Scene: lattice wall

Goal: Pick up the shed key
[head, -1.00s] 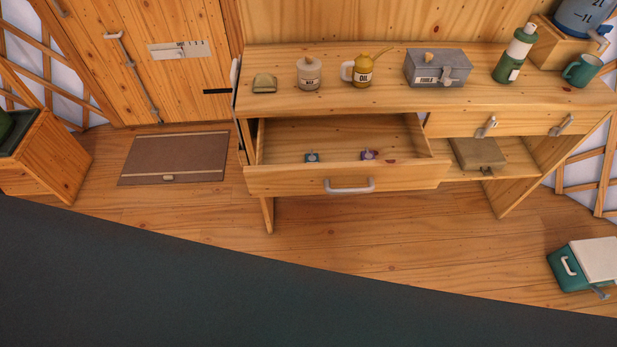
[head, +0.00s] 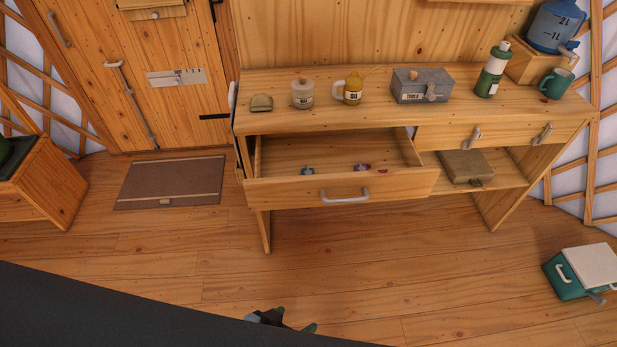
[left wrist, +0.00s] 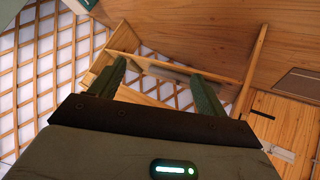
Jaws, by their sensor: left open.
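Two small items lie in the open drawer (head: 280,190) of the workbench. One is a blue-grey item (head: 307,171) near the drawer's middle, and the other is a purple item (head: 361,168) to its right. They look like tagged keys, but they are too small to read, so I cannot tell which is the shed key. The drawer front partly hides them. My left gripper (head: 294,320) shows at the bottom of the head view, low in front of the drawer and apart from it. In the left wrist view its two green fingers (left wrist: 157,86) are spread and empty. My right gripper is not in view.
The bench top (head: 370,116) holds a jar (head: 303,95), an oil can (head: 353,92), a grey toolbox (head: 420,86) and a green bottle (head: 491,72). The drawer handle (head: 345,196) sticks out. A teal box (head: 578,272) stands on the floor at right. The floor before the bench is clear.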

